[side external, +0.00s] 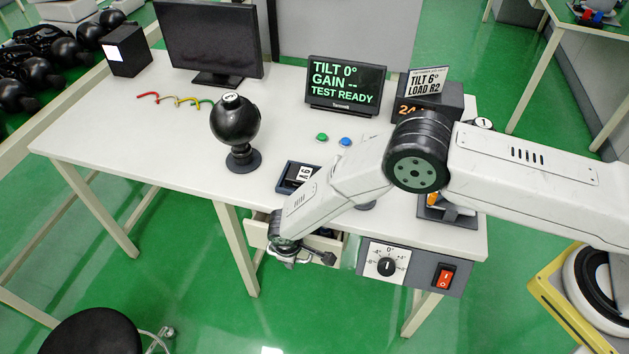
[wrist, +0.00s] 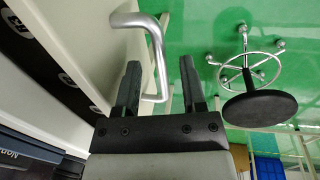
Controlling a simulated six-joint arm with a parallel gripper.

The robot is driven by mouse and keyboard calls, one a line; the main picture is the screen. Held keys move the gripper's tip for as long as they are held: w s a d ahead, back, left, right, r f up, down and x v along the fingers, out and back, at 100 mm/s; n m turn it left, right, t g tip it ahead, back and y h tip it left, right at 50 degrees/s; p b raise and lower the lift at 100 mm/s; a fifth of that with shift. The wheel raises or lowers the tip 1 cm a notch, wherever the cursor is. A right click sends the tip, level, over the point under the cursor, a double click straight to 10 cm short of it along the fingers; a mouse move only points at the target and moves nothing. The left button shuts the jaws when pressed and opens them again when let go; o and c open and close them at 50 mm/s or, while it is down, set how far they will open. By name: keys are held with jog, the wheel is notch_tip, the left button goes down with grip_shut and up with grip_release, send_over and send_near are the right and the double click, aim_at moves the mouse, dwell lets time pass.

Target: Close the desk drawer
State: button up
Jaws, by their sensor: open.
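The desk drawer (side external: 256,231) is pulled out below the front edge of the white desk (side external: 180,165); my arm hides part of it. In the wrist view, its pale front panel (wrist: 125,52) carries a bent silver handle (wrist: 157,55). My gripper (wrist: 160,64) is open, with one dark finger on each side of the handle's bar. I cannot tell whether either finger touches it. In the side view, my gripper (side external: 305,257) is low at the drawer's front.
A control box with a dial and red switch (side external: 444,276) hangs under the desk right of the drawer. A black stool (side external: 85,332) stands on the green floor at the front left. A black ball on a stand (side external: 235,122), a monitor (side external: 210,40) and a display (side external: 345,85) are on the desk.

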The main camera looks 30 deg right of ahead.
notch_tip(320, 180, up, 7)
jog(key=s, duration=0.1)
jog(key=shift+a, duration=0.45)
jog(key=shift+r, duration=0.1)
jog(key=shift+s, duration=0.1)
jog(key=c, duration=0.5)
jog(key=shift+s+n, duration=0.25)
jog(key=shift+n, duration=0.05)
grip_shut()
jog(key=s+a+n+t+h, duration=0.1)
jog(key=s+n+t+h, duration=0.3)
jog(key=s+n, duration=0.6)
jog(key=n, duration=0.7)
jog(key=shift+f+t+h, duration=0.35)
jog(key=shift+t+h, duration=0.05)
